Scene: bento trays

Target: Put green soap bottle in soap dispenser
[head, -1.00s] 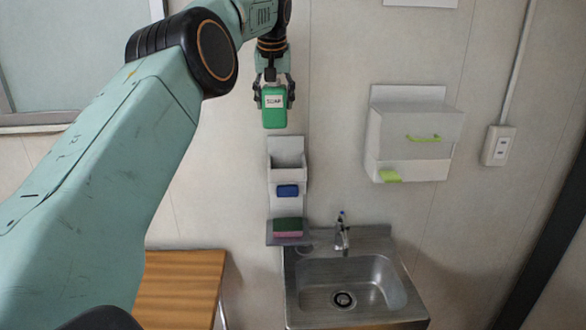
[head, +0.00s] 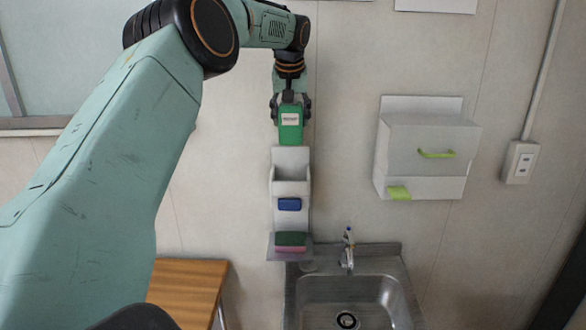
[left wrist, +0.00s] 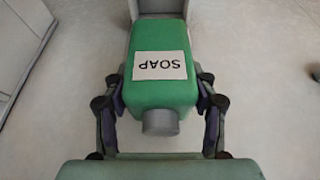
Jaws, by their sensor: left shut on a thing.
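The green soap bottle (head: 290,131) has a white SOAP label. My left gripper (head: 290,108) is shut on it, one finger on each side, and holds it in the air in front of the wall. The bottle also fills the middle of the left wrist view (left wrist: 160,92), its grey cap toward the gripper. The white soap dispenser (head: 291,186) hangs on the wall just below the bottle in the head view, with an open-topped holder and a blue button. I cannot tell whether the bottle's lower end touches the dispenser. My right gripper is not in view.
A green and pink sponge (head: 290,241) lies on the small shelf under the dispenser. A metal sink (head: 300,292) with a faucet (head: 347,252) is below. A white box (head: 424,150) with a green handle hangs at right. A wooden table (head: 190,286) stands at lower left.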

